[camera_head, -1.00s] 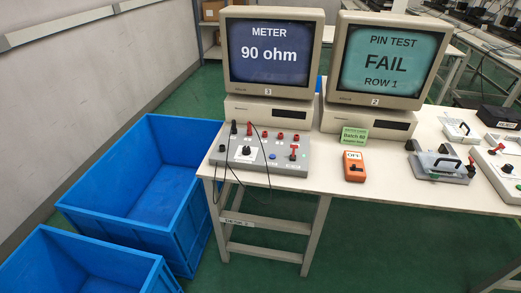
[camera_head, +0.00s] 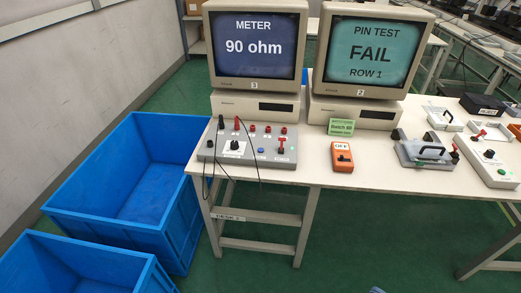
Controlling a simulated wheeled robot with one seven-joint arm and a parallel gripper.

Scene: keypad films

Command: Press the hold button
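A grey control box (camera_head: 210,156) sits on the front left of the white desk, below the left monitor. It has a small blue button (camera_head: 261,151) on its front, a black knob (camera_head: 235,145), a red lever (camera_head: 282,142) and several red and black sockets with black leads. The labels by the controls are too small to read, so I cannot tell which one says hold. The left monitor (camera_head: 262,46) reads "METER 90 ohm". My gripper is not in view.
The right monitor (camera_head: 369,55) reads "PIN TEST FAIL ROW 1". An orange box (camera_head: 342,158) marked OFF and a green card (camera_head: 341,127) lie right of the control box. A clamp fixture (camera_head: 426,153) stands further right. Blue crates (camera_head: 180,222) fill the floor at left.

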